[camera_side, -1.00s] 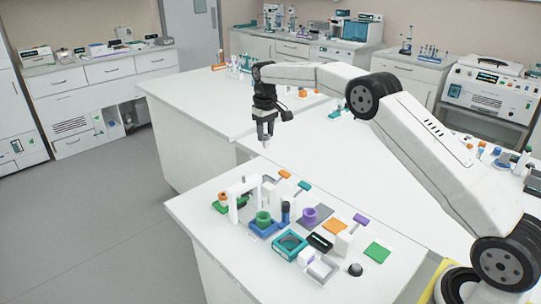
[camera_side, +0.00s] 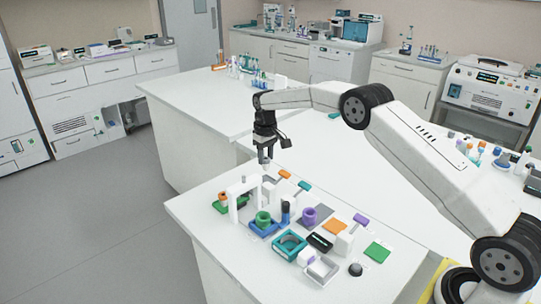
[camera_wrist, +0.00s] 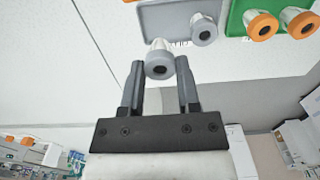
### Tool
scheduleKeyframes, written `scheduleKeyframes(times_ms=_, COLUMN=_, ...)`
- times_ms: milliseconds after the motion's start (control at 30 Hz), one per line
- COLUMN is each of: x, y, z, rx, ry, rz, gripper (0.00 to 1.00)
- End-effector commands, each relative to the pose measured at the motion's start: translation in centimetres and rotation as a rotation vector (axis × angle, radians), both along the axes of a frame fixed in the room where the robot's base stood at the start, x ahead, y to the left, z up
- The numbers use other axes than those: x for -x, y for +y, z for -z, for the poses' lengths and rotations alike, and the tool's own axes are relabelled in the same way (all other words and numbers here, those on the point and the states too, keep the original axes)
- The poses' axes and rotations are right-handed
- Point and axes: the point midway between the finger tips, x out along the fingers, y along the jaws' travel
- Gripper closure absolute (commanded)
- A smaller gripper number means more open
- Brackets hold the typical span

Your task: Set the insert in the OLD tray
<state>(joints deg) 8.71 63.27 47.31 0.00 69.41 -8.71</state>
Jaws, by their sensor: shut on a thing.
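In the wrist view, my gripper (camera_wrist: 158,82) is shut on an insert (camera_wrist: 158,66) with a grey ring top and a pale body. A grey tray (camera_wrist: 165,14) lies beyond it in that view, with another grey-topped insert (camera_wrist: 204,30) at its edge. I cannot read an OLD label on any tray. Whether the held insert touches the grey tray is unclear.
A blue block with a green ring (camera_side: 263,219), a teal square holder (camera_side: 289,245), a purple ring piece (camera_side: 309,215) and a green pad (camera_side: 377,252) crowd the near bench. The bench's left front corner is bare.

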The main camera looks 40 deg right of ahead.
Motion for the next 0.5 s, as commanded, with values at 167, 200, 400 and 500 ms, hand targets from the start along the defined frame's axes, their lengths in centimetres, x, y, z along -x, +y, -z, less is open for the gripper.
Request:
scheduleKeyframes(times_ms=167, x=0.0, y=0.0, z=1.0, rx=0.0, ry=0.001, rz=0.0, gripper=0.97)
scheduleKeyframes(times_ms=200, x=0.0, y=0.0, z=1.2, rx=0.0, ry=0.001, rz=0.0, gripper=0.97)
scheduleKeyframes(times_ms=400, x=0.1, y=0.0, z=2.6, rx=0.0, ry=0.002, rz=0.0, gripper=0.97)
scheduleKeyframes(times_ms=500, x=0.0, y=0.0, z=3.3, rx=0.0, ry=0.001, rz=0.0, gripper=0.97)
